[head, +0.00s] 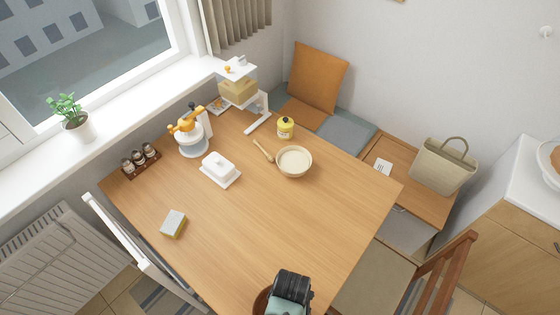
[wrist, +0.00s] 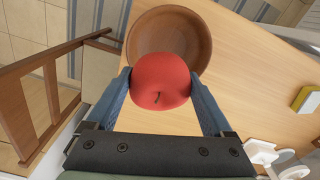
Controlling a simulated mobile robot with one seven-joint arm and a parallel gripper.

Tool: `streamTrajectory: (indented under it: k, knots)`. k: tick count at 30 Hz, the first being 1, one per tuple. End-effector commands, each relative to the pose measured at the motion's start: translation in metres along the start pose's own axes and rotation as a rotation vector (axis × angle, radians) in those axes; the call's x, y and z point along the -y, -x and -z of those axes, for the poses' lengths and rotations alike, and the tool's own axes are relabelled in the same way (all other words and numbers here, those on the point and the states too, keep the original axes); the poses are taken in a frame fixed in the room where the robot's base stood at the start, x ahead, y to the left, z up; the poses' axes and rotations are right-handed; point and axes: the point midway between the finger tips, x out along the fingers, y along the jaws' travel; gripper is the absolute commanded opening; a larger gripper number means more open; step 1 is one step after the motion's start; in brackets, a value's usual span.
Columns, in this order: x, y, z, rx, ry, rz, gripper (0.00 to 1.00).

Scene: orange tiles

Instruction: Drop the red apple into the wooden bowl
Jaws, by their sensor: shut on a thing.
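The red apple (wrist: 160,84) is between the two blue fingers of my gripper (wrist: 160,77), which is shut on it. The wooden bowl (wrist: 200,30) is a round brown bowl on the table, seen past the apple in the wrist view. The apple covers the near part of the bowl's rim and inside. The apple's height over the bowl is hard to judge. In the head view a sliver of the wooden bowl (head: 261,302) shows at the bottom edge, left of my gripper's dark body. The apple and fingertips are hidden there.
A cream bowl (head: 294,161), a yellow jar (head: 285,127), a white butter dish (head: 221,170) and a sponge (head: 173,224) stand on the table (head: 300,220). A wooden chair (head: 440,275) is at the right. The table's middle is clear.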

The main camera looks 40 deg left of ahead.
Motion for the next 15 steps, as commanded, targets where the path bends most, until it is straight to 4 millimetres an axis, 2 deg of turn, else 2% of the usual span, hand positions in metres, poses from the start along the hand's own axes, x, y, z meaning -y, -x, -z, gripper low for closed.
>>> streamTrajectory:
  k: [9,15]
  knots:
    - [0.000,-0.038,0.001,-0.001,0.000,0.000,0.21]
    - [0.000,-0.056,0.001,-0.001,0.000,0.000,0.21]
